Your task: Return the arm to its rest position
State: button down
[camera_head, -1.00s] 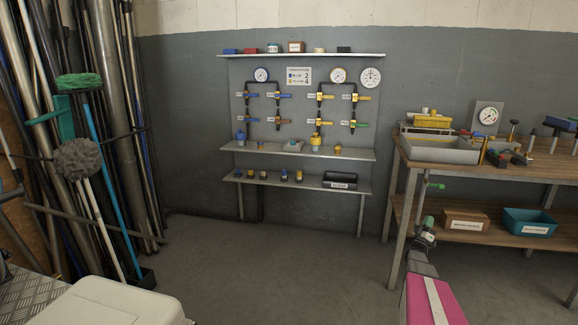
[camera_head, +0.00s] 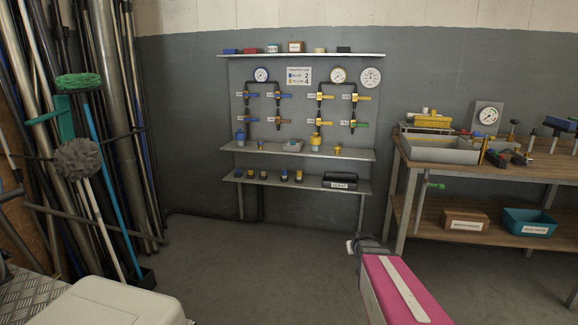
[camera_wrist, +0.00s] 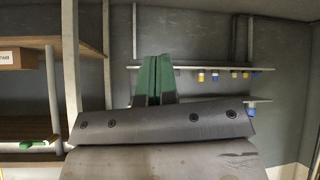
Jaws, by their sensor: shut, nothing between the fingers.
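My arm shows in the head view as a pink link (camera_head: 402,288) with a white stripe, rising from the bottom edge right of centre. Its grey end section lies over the floor, in front of the wall panel and left of the bench. In the wrist view my gripper (camera_wrist: 157,66) shows its two green fingers side by side, shut with nothing between them. The fingers are not clearly visible in the head view. The wrist picture appears upside down, with shelves beyond the fingers.
A wall panel (camera_head: 300,105) carries gauges, valves and shelves (camera_head: 345,155). A wooden workbench (camera_head: 500,172) stands right, with a brown box (camera_head: 466,220) and teal bin (camera_head: 529,222) on its lower shelf. Pipes and brushes lean left. The middle floor (camera_head: 270,260) is clear.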

jog(key=s+a+r+g, duration=0.1)
jog(key=s+a+g, duration=0.3)
jog(key=s, duration=0.6)
jog(key=s+a+r+m+g, duration=0.1)
jog(key=s+a+g, duration=0.3)
jog(key=s, duration=0.7)
jog(key=shift+s+a+y, duration=0.25)
jog(key=shift+a+y, duration=0.15)
jog(key=shift+a, duration=0.45)
